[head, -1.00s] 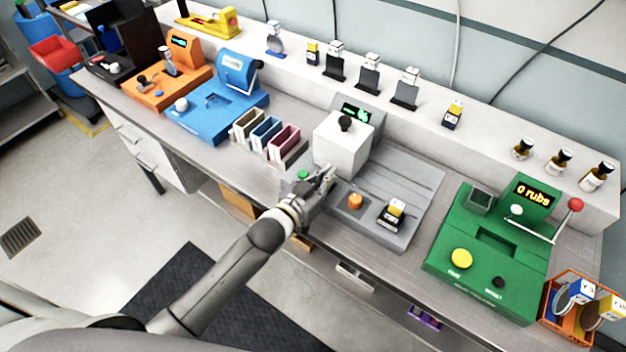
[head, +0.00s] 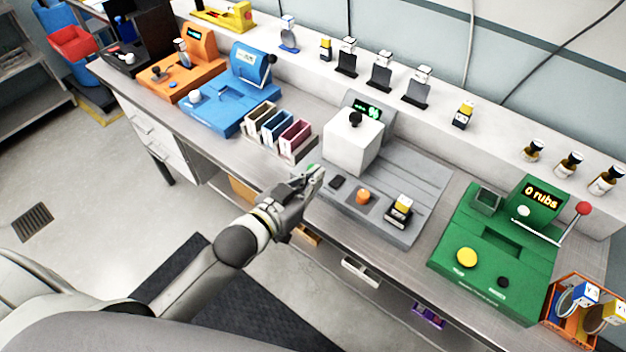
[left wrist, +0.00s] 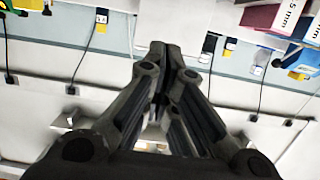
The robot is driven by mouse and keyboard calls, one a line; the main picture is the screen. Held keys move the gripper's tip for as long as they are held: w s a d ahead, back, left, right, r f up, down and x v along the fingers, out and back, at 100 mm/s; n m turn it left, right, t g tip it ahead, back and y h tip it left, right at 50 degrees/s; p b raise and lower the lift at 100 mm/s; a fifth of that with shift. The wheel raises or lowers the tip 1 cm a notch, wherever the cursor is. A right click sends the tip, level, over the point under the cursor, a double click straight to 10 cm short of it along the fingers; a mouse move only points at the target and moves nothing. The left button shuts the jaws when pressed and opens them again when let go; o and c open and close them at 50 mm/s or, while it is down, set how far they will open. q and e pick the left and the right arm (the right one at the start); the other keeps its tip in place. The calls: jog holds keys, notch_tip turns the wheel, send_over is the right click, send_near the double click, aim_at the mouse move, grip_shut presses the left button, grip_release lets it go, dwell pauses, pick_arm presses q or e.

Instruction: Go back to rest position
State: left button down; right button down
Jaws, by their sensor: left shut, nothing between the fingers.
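My left gripper (head: 312,181) is at the front edge of the bench in the head view, in front of the grey machine (head: 420,185). It is shut and empty. In the left wrist view its fingers (left wrist: 172,52) come together in the middle of the picture. The gripper covers part of the grey machine's front left corner, including most of its green button. My right gripper does not show in either view.
A blue machine (head: 215,107), an orange machine (head: 172,81) and three slotted holders (head: 270,122) stand left of the gripper. A green machine (head: 500,250) and an orange wire basket (head: 553,325) stand right. Open floor (head: 110,195) lies front left.

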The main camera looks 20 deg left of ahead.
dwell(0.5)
pick_arm(q)
jog(key=s+a+f+n+g+y, duration=0.1)
jog(key=s+a+f+g+y, duration=0.2)
jog(key=s, duration=0.4)
jog(key=s+a+f+g, duration=0.2)
jog(key=s+f+g, duration=0.25)
jog(key=s, duration=0.35)
jog(key=s+a+f+n+g+y, duration=0.1)
jog(key=s+a+f+g+y, duration=0.2)
jog(key=s, duration=0.4)
notch_tip(320, 180, down, 30)
jog(key=s+d+g+b, duration=0.1)
jog(key=s+g+b, duration=0.1)
jog(key=b, duration=0.1)
jog(key=s+a+f+g+b, duration=0.1)
jog(key=s+a+f+b, duration=0.1)
jog(key=s+f, duration=1.4)
jog(key=shift+s+a+f+h+b, duration=0.15)
jog(key=shift+a+f+h+b, duration=0.2)
jog(key=shift+f+b, duration=0.1)
